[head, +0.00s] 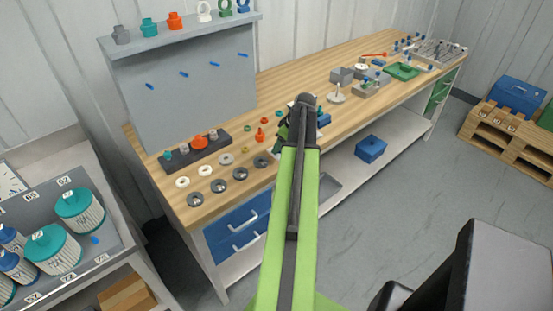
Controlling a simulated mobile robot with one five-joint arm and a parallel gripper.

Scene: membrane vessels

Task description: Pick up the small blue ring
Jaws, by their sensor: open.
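I cannot make out a small blue ring lying on the bench top. A blue ring-shaped piece (243,5) stands upright on the shelf above the grey back panel, cut by the picture's top edge. My gripper (284,128) is over the middle of the bench, mostly hidden behind my arm. Its dark parts show just right of the small rings. It is open, and I see nothing held.
The wooden bench (190,218) carries white and grey rings (195,199) at its near left and a dark fitting block (181,157). Grey blocks, a green tray (402,71) and a fittings rack stand farther right. A filter cart (88,272) is at left.

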